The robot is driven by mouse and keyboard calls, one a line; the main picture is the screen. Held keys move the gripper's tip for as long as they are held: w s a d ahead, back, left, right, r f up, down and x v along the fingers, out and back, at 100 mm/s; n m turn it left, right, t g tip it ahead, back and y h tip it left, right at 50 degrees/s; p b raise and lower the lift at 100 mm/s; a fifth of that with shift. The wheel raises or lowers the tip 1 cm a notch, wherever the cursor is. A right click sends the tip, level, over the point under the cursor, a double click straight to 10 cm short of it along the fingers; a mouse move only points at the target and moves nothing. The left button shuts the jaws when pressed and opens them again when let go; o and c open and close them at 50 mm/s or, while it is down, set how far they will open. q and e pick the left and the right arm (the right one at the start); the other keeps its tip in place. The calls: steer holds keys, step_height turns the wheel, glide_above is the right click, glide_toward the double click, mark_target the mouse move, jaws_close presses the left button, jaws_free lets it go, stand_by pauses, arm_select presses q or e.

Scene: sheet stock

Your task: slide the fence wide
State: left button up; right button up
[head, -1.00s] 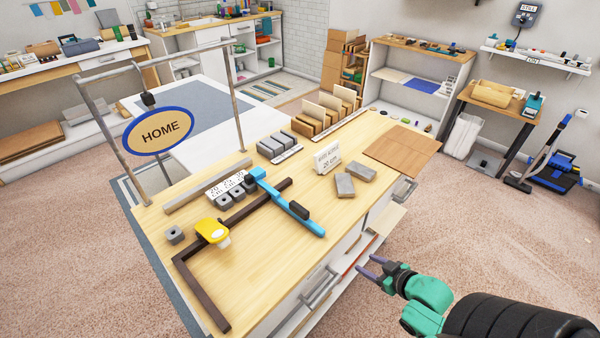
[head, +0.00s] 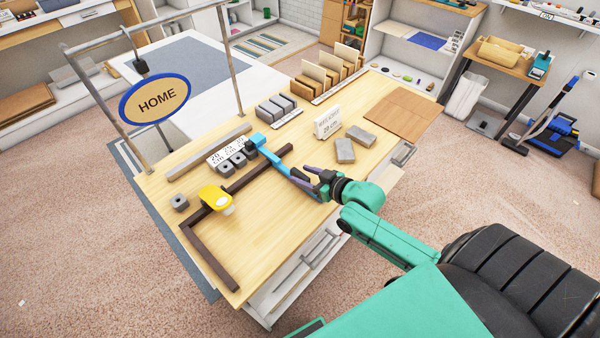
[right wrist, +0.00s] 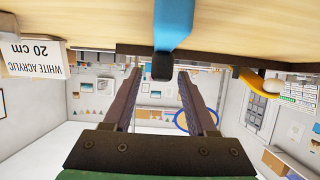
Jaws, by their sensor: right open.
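The blue fence (head: 274,157) lies across the dark brown rail (head: 250,177) on the wooden bench. It also shows at the top of the right wrist view (right wrist: 173,22). Its black knob (right wrist: 162,66) appears there between the fingertip lines, with gaps on both sides. In the head view my right gripper largely hides the knob. My right gripper (head: 308,180) is open and empty at the near end of the fence. In the wrist view its two fingers (right wrist: 159,90) point toward the knob. My left gripper is not in view.
A yellow block (head: 214,197) sits on the rail. Grey blocks (head: 237,159) stand by the rail's far side. A sign (head: 327,123) reading 20 cm, two loose grey blocks (head: 345,150) and a brown sheet (head: 403,115) lie to the right.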

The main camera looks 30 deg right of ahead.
steer(key=shift+x, duration=0.9)
jaws_close()
stand_by(0.7)
